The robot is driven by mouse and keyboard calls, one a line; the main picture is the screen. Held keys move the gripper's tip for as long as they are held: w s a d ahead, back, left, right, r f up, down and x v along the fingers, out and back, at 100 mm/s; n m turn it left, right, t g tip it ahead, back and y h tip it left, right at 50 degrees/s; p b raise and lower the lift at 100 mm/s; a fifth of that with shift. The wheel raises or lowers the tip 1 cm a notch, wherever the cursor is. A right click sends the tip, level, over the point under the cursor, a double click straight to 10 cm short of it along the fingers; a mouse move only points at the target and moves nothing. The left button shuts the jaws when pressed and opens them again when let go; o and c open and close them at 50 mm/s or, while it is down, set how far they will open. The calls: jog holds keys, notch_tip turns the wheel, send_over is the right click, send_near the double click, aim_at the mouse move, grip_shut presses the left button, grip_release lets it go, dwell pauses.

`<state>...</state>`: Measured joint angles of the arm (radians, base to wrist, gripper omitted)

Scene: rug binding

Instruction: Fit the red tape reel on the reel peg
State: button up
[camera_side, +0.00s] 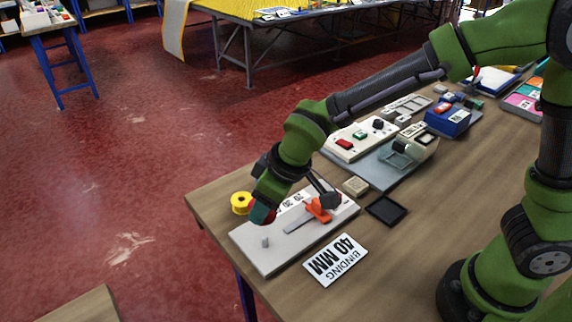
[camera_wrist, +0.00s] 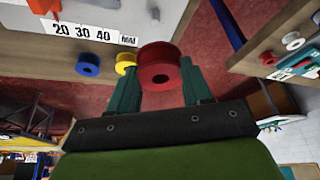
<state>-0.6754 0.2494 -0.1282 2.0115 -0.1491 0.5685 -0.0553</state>
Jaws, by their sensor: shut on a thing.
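My gripper (camera_wrist: 160,75) is shut on the red tape reel (camera_wrist: 158,62), with one green finger on each side of it. In the side view my gripper (camera_side: 264,213) holds the red reel, mostly hidden, above the left part of the white board (camera_side: 278,258). The short grey reel peg (camera_side: 265,242) stands upright and bare near the board's left end. The reel is apart from the peg, above and behind it in the side view. A grey post, likely the peg, shows in the wrist view (camera_wrist: 154,11).
A yellow reel (camera_side: 241,202) stands behind the board; a blue reel (camera_wrist: 88,64) shows in the wrist view. An orange part (camera_side: 318,209) sits on the board. A "BINDING 40 MM" card (camera_side: 335,259) and black tray (camera_side: 386,210) lie nearby.

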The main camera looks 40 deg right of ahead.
send_over(266, 238)
jog(key=shift+s+d+f, duration=0.1)
jog(key=shift+s+f, duration=0.05)
jog(key=shift+f, duration=1.35)
jog(key=shift+s+f, duration=0.1)
jog(key=shift+f, duration=1.35)
jog(key=shift+f, duration=1.85)
jog(key=o, duration=1.1)
jog(key=shift+r, duration=0.1)
jog(key=v, duration=1.6)
jog(key=shift+s+d+r, duration=0.1)
jog(key=shift+s+r, duration=0.1)
jog(key=shift+r, duration=0.15)
